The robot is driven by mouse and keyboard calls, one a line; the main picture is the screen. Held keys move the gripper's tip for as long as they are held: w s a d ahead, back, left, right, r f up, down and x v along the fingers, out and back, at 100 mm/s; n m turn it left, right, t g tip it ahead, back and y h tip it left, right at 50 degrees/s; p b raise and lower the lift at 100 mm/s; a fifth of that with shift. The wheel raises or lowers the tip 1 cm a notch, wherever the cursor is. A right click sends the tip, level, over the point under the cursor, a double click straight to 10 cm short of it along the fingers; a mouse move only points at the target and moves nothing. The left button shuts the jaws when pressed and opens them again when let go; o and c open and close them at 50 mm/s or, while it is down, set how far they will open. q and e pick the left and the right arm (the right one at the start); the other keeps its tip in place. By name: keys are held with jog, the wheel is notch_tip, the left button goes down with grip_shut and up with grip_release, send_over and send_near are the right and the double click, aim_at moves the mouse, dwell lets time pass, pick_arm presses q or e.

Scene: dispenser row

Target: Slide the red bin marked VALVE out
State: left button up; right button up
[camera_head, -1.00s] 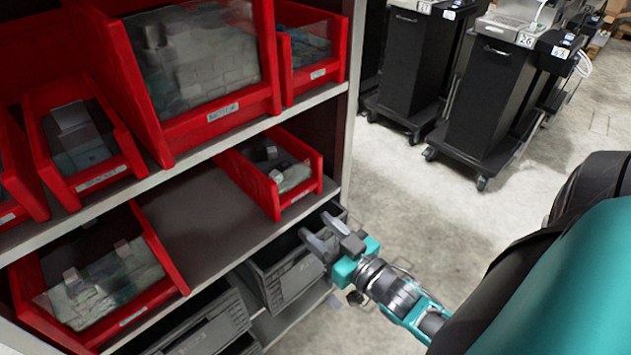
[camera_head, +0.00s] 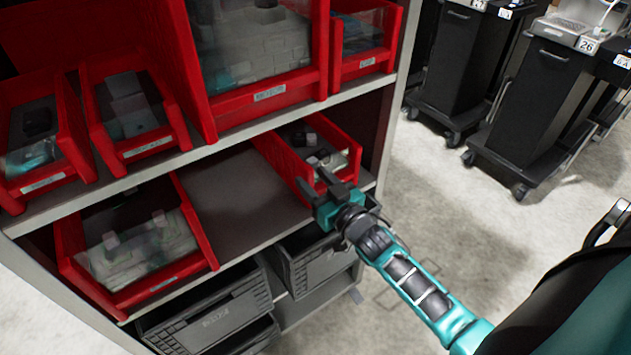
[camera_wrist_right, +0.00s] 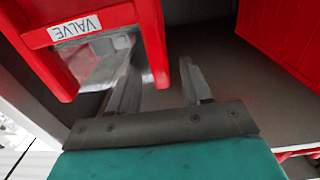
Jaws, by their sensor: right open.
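The red VALVE bin (camera_head: 290,168) sits on the middle shelf at its right end, with small parts inside. In the right wrist view its white VALVE label (camera_wrist_right: 75,27) reads upside down, on the bin's front. My right gripper (camera_head: 327,176) is at the bin's front, covering part of it in the head view. In the wrist view the right gripper (camera_wrist_right: 156,72) is open, and one side wall of the bin shows between the two fingers. I cannot tell whether either finger touches it. My left gripper is not in view.
Another red bin (camera_head: 209,252) stands on the same shelf to the left, with bare shelf (camera_head: 240,192) between. More red bins fill the shelf above. Grey crates (camera_head: 318,262) sit below. Black wheeled carts (camera_head: 533,110) stand behind on open floor.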

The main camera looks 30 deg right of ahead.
grip_shut()
dwell(0.5)
dwell(1.0)
